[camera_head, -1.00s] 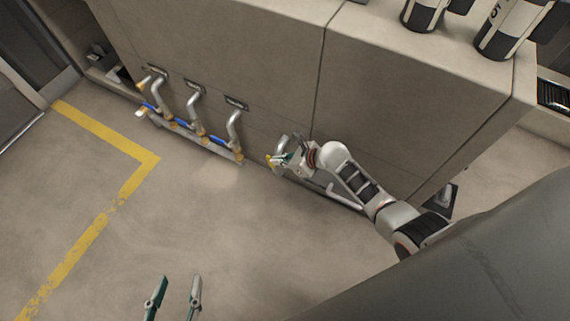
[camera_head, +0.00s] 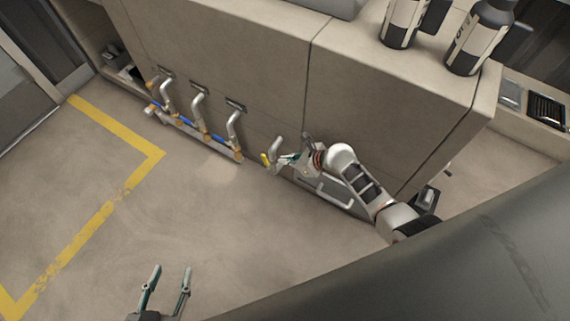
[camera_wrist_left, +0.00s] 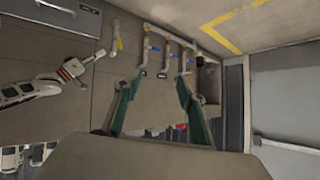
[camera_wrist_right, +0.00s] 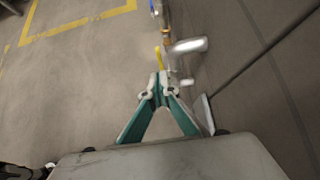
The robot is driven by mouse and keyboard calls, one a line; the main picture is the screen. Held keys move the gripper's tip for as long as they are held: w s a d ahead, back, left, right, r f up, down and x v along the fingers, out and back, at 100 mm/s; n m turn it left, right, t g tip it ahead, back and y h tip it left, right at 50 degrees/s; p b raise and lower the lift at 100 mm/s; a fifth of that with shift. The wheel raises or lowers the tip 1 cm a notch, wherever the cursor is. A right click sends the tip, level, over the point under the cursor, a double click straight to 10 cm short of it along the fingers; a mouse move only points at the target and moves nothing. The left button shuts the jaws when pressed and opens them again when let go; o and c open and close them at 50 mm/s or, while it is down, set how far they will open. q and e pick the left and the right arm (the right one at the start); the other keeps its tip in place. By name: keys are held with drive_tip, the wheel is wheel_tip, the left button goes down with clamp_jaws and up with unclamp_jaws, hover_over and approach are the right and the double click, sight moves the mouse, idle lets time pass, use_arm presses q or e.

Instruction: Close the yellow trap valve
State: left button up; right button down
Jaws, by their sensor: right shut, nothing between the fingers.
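The yellow trap valve handle (camera_head: 265,160) is at the low end of a short bent metal pipe (camera_head: 275,147) on the grey cabinet wall. It also shows in the right wrist view (camera_wrist_right: 158,55), just beyond my fingertips, and in the left wrist view (camera_wrist_left: 120,44). My right gripper (camera_head: 285,160) is shut and empty, just right of the handle in the head view. Its fingertips (camera_wrist_right: 159,86) come together close to the valve; whether they touch it I cannot tell. My left gripper (camera_head: 171,270) is open and empty over the floor, well away from the valve.
Several bent pipes with blue handles (camera_head: 217,139) line the wall left of the valve. A metal bar handle (camera_head: 325,188) is low on the cabinet below my right arm. Dark bottles (camera_head: 478,38) stand on the cabinet top. The floor (camera_head: 200,220) in front is clear.

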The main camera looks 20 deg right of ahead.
use_arm(q)
drive_tip(key=p, duration=0.1)
drive_tip(key=a+p, duration=0.1)
drive_tip(key=shift+s+r+p, duration=0.1)
drive_tip(key=shift+r+p, duration=0.2)
drive_tip(key=shift+p, duration=0.1)
use_arm(e)
drive_tip(key=v, duration=0.5)
drive_tip(key=shift+w+a+r, duration=0.2)
drive_tip(key=shift+r, duration=0.3)
